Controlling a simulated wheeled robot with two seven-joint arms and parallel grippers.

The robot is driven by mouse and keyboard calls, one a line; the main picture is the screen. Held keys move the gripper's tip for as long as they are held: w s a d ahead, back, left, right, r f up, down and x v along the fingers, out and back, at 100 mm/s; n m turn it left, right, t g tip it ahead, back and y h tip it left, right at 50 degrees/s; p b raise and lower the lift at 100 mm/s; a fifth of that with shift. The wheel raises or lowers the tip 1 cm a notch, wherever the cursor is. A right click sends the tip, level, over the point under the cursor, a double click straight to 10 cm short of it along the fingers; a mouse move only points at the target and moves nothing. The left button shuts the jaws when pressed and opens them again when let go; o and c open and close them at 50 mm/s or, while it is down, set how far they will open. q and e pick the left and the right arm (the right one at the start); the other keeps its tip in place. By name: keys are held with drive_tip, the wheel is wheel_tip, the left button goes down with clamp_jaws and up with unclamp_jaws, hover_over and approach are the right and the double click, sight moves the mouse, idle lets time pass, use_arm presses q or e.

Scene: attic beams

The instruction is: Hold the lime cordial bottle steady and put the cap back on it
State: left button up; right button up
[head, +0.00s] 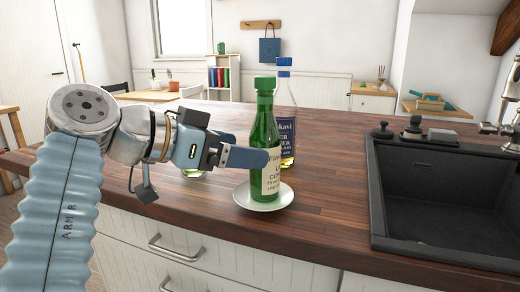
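A green glass bottle (265,130) with a cream label stands upright on a small white saucer (287,197) on the wooden counter. The label is partly covered, but I take it to be the lime cordial. A lighter green cap (264,84) sits on top of its neck. I cannot tell how tightly it sits. My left gripper (262,158) is at the bottle's left side, with one blue finger across its front at mid height. The other finger is hidden, so whether it grips the bottle does not show. My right gripper is out of view.
A clear bottle (286,95) with a blue cap and label stands just behind the green one. A small glass item (192,173) is partly hidden behind my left gripper. A dark sink (440,215) is at the right. The counter between saucer and sink is clear.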

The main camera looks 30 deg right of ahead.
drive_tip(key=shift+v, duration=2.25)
